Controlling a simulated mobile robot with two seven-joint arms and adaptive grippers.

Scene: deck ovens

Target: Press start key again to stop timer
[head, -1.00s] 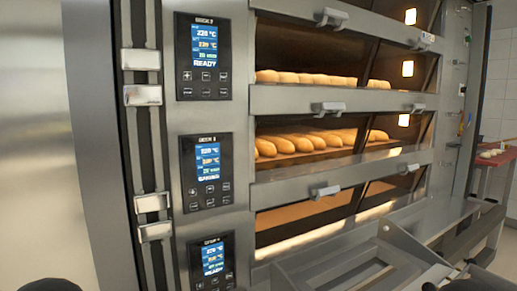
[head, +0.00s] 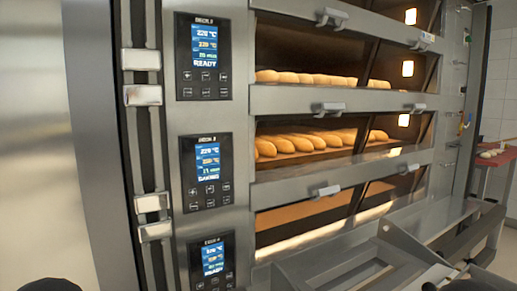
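Three black control panels stand in a column on the oven front: the top panel (head: 203,57), the middle panel (head: 206,171) and the bottom panel (head: 212,264). Each has a blue-lit screen with small keys below it. The middle screen (head: 208,162) seems to read BAKING; the top screen (head: 204,46) and bottom screen (head: 213,259) seem to read READY. The key labels are too small to read, so I cannot tell which is the start key. Neither gripper shows; only dark rounded shapes, probably parts of my arms, sit at the lower left and lower right edges.
Loaves (head: 310,141) lie in the middle deck and more loaves (head: 310,79) in the deck above. Door handles (head: 327,109) stick out to the right of the panels. A grey metal frame (head: 340,270) stands before the lower right. The space before the panels looks clear.

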